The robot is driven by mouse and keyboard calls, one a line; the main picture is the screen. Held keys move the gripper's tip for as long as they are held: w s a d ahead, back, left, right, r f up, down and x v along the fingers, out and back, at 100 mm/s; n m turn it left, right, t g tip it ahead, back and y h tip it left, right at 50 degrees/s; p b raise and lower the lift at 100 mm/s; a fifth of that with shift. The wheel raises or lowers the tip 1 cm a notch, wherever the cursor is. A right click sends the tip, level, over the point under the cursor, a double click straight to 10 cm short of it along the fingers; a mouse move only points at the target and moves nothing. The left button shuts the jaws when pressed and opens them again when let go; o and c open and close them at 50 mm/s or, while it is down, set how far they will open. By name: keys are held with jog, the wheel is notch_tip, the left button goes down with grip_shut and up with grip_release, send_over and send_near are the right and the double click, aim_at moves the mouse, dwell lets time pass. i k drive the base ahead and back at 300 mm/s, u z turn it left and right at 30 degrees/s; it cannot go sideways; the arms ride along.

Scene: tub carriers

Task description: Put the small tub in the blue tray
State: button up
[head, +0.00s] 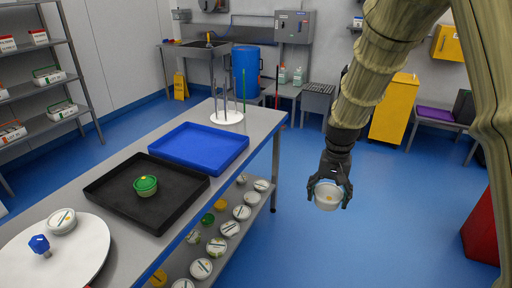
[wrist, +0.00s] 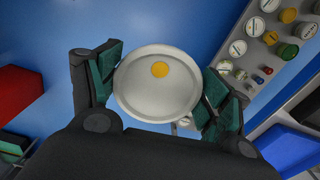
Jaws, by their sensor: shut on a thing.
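A small white tub (head: 327,195) with a pale lid and a yellow dot is in my gripper (head: 329,190). In the wrist view the tub (wrist: 155,85) sits between both green-padded fingers of my gripper (wrist: 158,90). It is held over the floor, right of the table, apart from any surface. The blue tray (head: 200,147) lies empty on the grey table, left of my gripper and behind the black tray. A corner of the blue tray (wrist: 285,150) shows at lower right in the wrist view.
The black tray (head: 110,190) holds a green tub (head: 146,186). A white round board (head: 75,262) carries another white tub (head: 62,221) and a blue knobbed item (head: 40,245). A white base with upright rods (head: 227,118) stands behind the blue tray. Several tubs fill the lower shelf (head: 262,200).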

aim_at(204, 149)
jog(key=z, duration=0.65)
jog(key=i, duration=2.4)
jog(key=u, duration=2.85)
